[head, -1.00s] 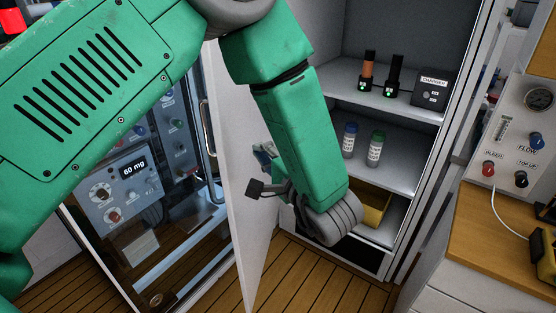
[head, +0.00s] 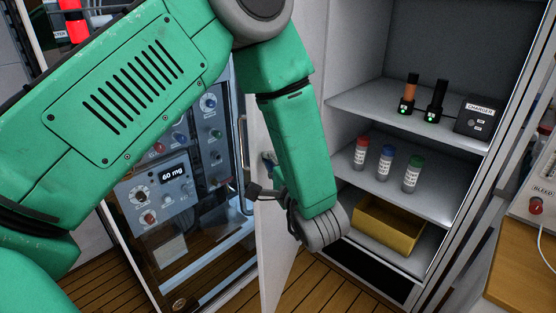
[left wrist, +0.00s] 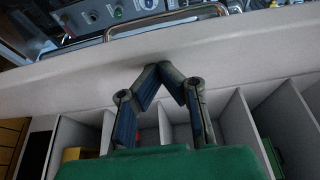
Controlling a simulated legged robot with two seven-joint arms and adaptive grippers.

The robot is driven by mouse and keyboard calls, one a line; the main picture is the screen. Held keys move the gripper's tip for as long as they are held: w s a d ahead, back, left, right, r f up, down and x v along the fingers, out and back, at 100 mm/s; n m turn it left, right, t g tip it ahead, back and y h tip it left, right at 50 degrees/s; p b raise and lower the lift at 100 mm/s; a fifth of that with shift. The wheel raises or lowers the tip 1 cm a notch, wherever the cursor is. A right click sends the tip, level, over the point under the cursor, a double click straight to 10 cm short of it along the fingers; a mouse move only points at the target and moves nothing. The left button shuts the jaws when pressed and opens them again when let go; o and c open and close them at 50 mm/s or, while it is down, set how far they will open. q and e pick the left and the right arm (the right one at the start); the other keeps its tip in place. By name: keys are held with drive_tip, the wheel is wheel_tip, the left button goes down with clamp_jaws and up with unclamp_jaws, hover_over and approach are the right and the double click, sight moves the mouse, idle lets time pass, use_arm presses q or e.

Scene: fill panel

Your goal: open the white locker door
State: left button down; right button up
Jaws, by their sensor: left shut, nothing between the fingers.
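The white locker door (head: 284,255) stands swung open in the head view, left of the locker opening. My left arm hides much of it. The door also crosses the left wrist view as a pale band (left wrist: 60,88). My left gripper (head: 268,160) is on the locker side of the door, partly hidden behind my forearm. In the left wrist view its fingers (left wrist: 163,70) meet at the tips, shut and empty, close to the door's inner face. I cannot tell whether they touch it. The open white locker (head: 345,100) shows its shelves. My right gripper is not in view.
The locker holds a charger box (head: 480,117), three capped bottles (head: 386,163) and a yellow bin (head: 388,228). A glass-fronted equipment cabinet with a metal handle (head: 243,150) stands left of the door. A wooden counter (head: 520,265) is at right.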

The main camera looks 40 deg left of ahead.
use_arm(q)
drive_tip(key=s+a+m+t+h+p, duration=0.1)
drive_tip(key=a, duration=1.1)
drive_tip(key=s+a+m+t+h+p, duration=0.1)
drive_tip(key=s+a+t, duration=0.1)
drive_tip(key=a, duration=1)
drive_tip(key=shift+s+a+m+p, duration=0.15)
drive_tip(key=shift+s+m+p, duration=0.15)
drive_tip(key=shift+m, duration=0.1)
